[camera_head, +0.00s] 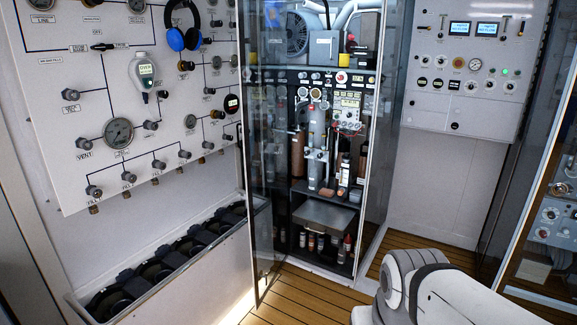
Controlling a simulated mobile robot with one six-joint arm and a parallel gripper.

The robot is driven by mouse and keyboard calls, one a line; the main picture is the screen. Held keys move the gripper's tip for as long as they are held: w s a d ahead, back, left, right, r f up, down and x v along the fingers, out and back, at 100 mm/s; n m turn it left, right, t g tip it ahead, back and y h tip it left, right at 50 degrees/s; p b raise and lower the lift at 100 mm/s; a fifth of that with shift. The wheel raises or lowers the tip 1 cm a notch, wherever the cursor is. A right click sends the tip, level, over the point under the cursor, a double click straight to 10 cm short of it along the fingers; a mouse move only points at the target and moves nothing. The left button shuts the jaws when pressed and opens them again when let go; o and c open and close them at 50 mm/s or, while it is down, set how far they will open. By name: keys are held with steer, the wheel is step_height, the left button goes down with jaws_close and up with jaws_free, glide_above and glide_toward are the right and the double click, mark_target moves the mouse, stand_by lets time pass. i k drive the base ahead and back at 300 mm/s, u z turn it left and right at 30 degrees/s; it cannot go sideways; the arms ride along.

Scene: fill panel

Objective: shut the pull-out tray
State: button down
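The pull-out tray (324,217) is a flat grey slab low in the tall cabinet in the middle of the view. Its front edge appears to stand forward of the dark shelf above it, so it looks at least partly out; how far is hard to tell. Small bottles (320,243) stand below it. My gripper is not in view. Only a white and grey part of my arm shows at the bottom right, in front of the cabinet and apart from the tray.
A glass door (262,190) stands open at the cabinet's left, reaching toward me. A long bin (165,270) runs along the left wall under a gauge panel (130,110). A control panel (470,65) hangs at the right. Wooden floor (300,300) is clear before the cabinet.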

mark_target(329, 218)
steer(key=z, duration=0.05)
steer(key=i, duration=3)
steer(key=u, duration=0.7)
